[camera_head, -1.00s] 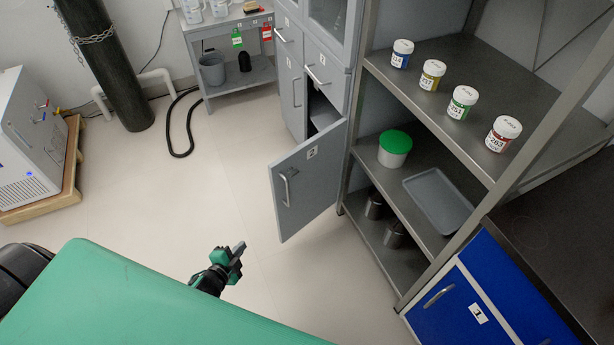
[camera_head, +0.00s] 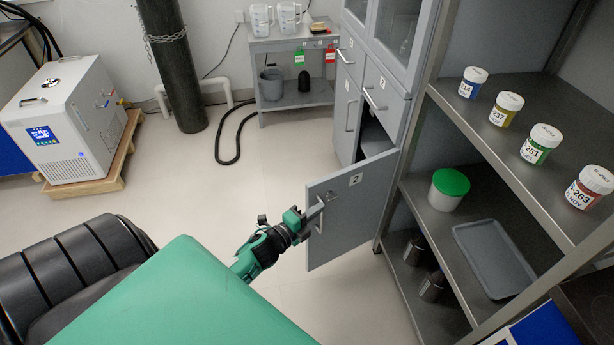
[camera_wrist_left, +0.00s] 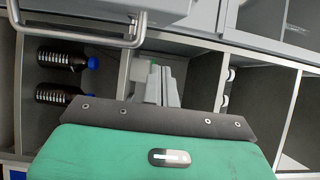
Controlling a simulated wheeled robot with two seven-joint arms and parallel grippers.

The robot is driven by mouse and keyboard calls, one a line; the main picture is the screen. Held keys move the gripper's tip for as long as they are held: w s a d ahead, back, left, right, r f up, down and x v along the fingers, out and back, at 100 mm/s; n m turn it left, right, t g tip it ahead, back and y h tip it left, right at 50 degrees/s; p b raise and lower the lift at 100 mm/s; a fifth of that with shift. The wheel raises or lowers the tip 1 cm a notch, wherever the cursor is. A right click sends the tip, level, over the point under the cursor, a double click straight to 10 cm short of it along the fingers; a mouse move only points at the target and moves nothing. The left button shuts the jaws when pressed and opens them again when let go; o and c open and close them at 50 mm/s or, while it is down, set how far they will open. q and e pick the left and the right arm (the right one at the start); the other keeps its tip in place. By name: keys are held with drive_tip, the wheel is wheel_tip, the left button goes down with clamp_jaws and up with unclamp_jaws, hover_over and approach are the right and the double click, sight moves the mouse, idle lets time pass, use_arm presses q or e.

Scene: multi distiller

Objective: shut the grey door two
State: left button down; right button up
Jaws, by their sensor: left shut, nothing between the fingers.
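Grey door two (camera_head: 350,222), a flat panel with a "2" label, stands swung open from the cabinet at the centre of the head view. Its bar handle (camera_head: 321,216) is near its free edge. My left gripper (camera_head: 316,211) is shut and empty, right by the handle and free edge on the door's outer face. I cannot tell if it touches. In the left wrist view its closed fingers (camera_wrist_left: 163,88) point toward a grey panel edge; a bar handle (camera_wrist_left: 80,42) shows at upper left. My right gripper is not in view.
An open metal shelf (camera_head: 470,185) with several labelled jars and a green-lidded tub (camera_head: 449,189) stands right of the door. A white chiller (camera_head: 70,125) stands at left. The floor left of the door is clear.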

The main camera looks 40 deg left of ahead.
sight(318, 194)
use_arm(q)
drive_tip(key=w, duration=0.1)
drive_tip(key=w+a, duration=0.1)
drive_tip(key=w, duration=0.1)
drive_tip(key=w+a, duration=0.1)
drive_tip(key=w, duration=0.1)
drive_tip(key=shift+w+a, duration=0.3)
drive_tip(key=shift+a, duration=0.25)
